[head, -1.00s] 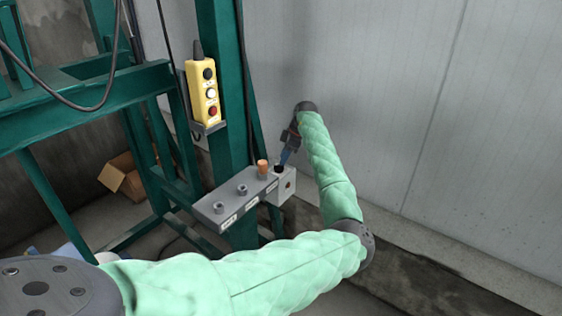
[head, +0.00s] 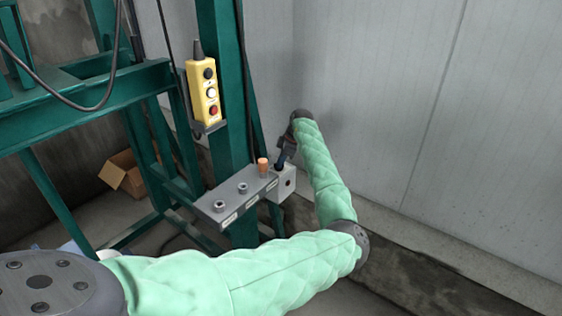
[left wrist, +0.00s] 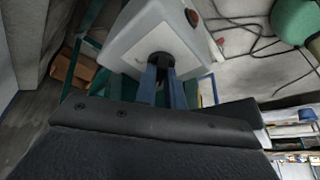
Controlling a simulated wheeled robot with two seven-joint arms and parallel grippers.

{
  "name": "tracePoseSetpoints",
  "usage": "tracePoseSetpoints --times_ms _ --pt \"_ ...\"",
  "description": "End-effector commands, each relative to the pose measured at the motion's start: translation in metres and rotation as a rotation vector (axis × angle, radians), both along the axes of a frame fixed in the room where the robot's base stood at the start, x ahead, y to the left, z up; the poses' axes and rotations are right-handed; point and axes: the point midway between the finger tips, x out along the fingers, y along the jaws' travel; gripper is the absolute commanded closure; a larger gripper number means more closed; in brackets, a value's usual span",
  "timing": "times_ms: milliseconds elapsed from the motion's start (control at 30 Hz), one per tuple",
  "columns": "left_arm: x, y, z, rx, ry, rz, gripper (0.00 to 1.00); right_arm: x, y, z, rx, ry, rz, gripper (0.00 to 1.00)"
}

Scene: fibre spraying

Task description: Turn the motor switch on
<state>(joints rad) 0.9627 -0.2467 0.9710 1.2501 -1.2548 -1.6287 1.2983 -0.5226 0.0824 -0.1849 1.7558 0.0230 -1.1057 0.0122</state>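The motor switch box (head: 285,187) is a small pale box at the right end of a grey panel on the green post. A black knob (left wrist: 161,61) sits on its face in the left wrist view. My left gripper (head: 281,164) comes down onto the knob from above. Its two blue fingers (left wrist: 162,73) stand close on both sides of the knob's dark grip and appear closed on it. The knob's exact angle is mostly hidden by the fingers. My right gripper is not in view.
The grey panel (head: 227,205) carries two metal knobs and an orange one (head: 263,166) close beside my left gripper. A yellow button pendant (head: 205,94) hangs on the post above. A pale wall (head: 400,120) stands behind. A cardboard box (head: 125,172) lies on the floor.

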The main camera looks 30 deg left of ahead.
Motion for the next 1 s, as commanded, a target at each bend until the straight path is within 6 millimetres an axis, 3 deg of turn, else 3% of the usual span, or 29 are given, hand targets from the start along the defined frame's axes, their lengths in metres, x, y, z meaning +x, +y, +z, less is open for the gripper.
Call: tracePoseSetpoints --times_ms 367,433,1000 --pt "0.0 0.0 0.002 0.001 -0.001 -0.064 1.0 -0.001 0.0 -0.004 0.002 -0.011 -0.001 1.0" --pt "-0.001 0.0 0.002 0.001 0.0 -0.101 1.0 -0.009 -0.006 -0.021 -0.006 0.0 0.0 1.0" --pt "-0.005 -0.001 0.005 0.002 0.0 -0.602 1.0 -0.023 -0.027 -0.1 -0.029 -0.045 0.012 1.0"
